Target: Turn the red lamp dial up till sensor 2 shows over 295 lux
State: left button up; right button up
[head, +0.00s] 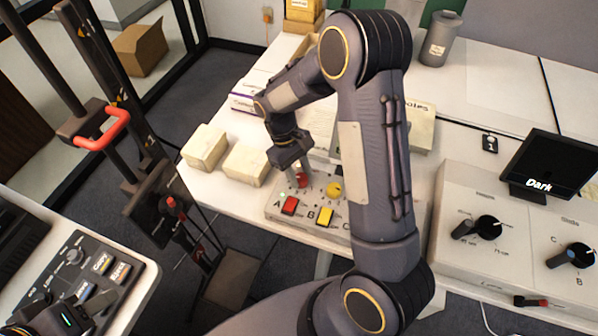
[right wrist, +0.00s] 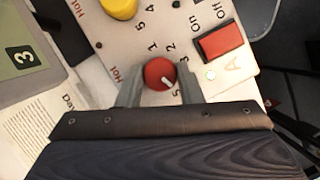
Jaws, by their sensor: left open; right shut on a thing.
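The red dial (head: 301,181) sits on a pale control box (head: 270,212), above red button A. My right gripper (head: 298,170) reaches down onto it. In the right wrist view the red dial (right wrist: 158,72) is between the two fingers of my right gripper (right wrist: 160,85), which is shut on it. Its white pointer points to the lower right, towards the figure 5. Part of the scale is hidden by a finger. My left gripper (head: 62,318) is open at the lower left corner, over a dark button panel. I see no lux reading for sensor 2.
A yellow dial (head: 334,190) and yellow button B (head: 325,216) are beside the red dial. A dark screen (head: 548,168) reads "Dark". Cream boxes (head: 205,147) stand to the left. A grey screen marked 3 (right wrist: 25,57) shows in the wrist view. My right arm hides the middle.

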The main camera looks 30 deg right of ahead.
jog(key=shift+d+m+y, duration=0.1)
jog(key=shift+m+y, duration=0.3)
jog(key=shift+m, duration=0.6)
jog(key=o, duration=1)
jog(key=shift+w+r, duration=0.1)
jog(key=v, duration=0.7)
jog(key=shift+w+r, duration=0.2)
jog(key=shift+r, duration=0.1)
